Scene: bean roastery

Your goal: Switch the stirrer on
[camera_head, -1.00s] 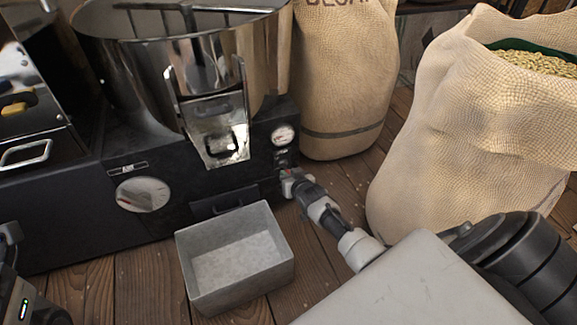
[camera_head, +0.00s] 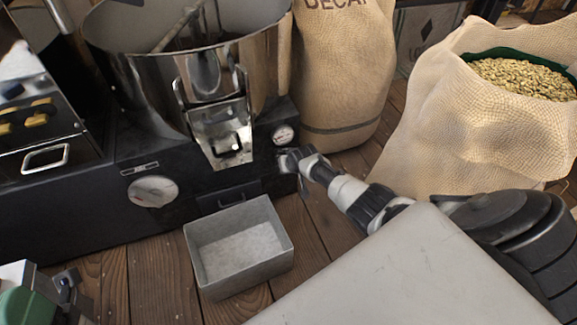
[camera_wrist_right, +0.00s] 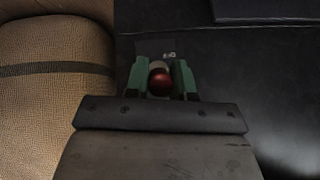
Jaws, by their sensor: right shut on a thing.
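The steel pan (camera_head: 150,75) of the black roaster holds a stirrer, whose arm (camera_head: 178,28) slants across the opening. My right gripper (camera_head: 287,161) is at the right end of the roaster's black front, below a small round gauge (camera_head: 284,134). In the head view the gripper hides the knob. Part of my left gripper (camera_head: 68,288) shows at the lower left; its opening is unclear.
An open grey metal bin (camera_head: 240,283) stands on the wooden floor before the roaster. A burlap sack (camera_head: 345,80) stands behind my right gripper. An open sack of beans (camera_head: 450,130) stands further right. A larger dial (camera_head: 153,191) is on the roaster front.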

